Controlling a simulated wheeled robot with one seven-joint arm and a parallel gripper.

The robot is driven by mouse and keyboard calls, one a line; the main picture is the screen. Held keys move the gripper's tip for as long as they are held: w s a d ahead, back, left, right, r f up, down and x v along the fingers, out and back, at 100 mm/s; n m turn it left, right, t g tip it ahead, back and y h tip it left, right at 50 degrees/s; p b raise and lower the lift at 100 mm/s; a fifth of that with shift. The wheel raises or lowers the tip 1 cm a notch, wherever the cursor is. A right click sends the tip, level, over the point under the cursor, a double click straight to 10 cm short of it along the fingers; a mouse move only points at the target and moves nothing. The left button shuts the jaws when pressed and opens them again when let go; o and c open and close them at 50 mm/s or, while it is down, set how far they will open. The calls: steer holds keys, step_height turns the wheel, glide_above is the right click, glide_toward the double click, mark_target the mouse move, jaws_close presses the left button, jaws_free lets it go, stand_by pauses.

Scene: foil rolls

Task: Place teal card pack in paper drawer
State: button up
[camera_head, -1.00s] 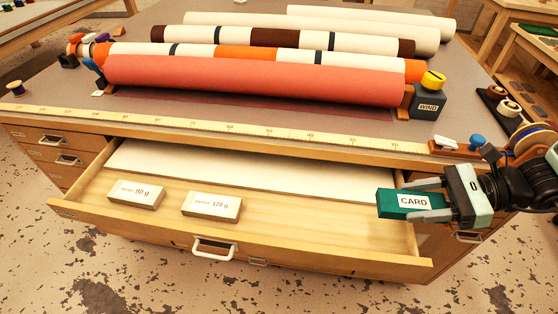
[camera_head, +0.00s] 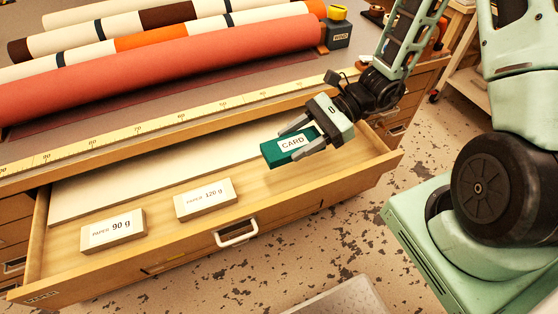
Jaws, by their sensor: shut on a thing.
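The teal card pack (camera_head: 279,151) has a white label reading CARD. My gripper (camera_head: 301,139) is shut on it and holds it above the right part of the open paper drawer (camera_head: 262,189). The pack appears to be in the air above the drawer floor; how high is hard to tell. The drawer is pulled out of the wooden cabinet. A 90 g paper pack (camera_head: 113,231) and a 120 g paper pack (camera_head: 205,198) lie in it to the left of my gripper.
White sheets (camera_head: 158,166) lie at the back of the drawer. A yellow ruler strip (camera_head: 150,127) runs along the cabinet's front edge. Large rolls, the nearest one coral (camera_head: 170,76), lie on the top. The drawer floor between the 120 g pack and the right wall is clear.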

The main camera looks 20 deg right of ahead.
mark_target(295, 170)
step_height(295, 170, down, 9)
steer(key=shift+r, duration=0.2)
steer(key=o, duration=1)
steer(key=shift+o, duration=0.2)
steer(key=b+v, duration=0.1)
steer(key=v, duration=1)
steer(key=shift+d+r, duration=0.1)
steer(key=shift+d, duration=0.1)
steer(key=shift+d+r, duration=0.1)
steer(key=shift+r, duration=0.1)
steer(key=a+r+n+g+h, duration=0.1)
steer(key=a+n, duration=0.1)
steer(key=s+a+r+n+g+h, duration=0.1)
steer(key=n, duration=0.1)
steer(key=s+a+r+n+g, duration=0.1)
steer(key=a+r+n+g, duration=0.1)
steer(key=shift+s+a+r+h, duration=0.1)
steer(key=shift+a+h, duration=0.2)
steer(key=shift+h, duration=0.1)
steer(key=s+a+r+n+t+h, duration=0.4)
steer(key=s+a+r+n+h, duration=0.6)
steer(key=n, duration=0.9)
steer(key=shift+s+a+r+n, duration=0.25)
steer(key=shift+s+a+n, duration=0.05)
steer(key=shift+s+a, duration=0.35)
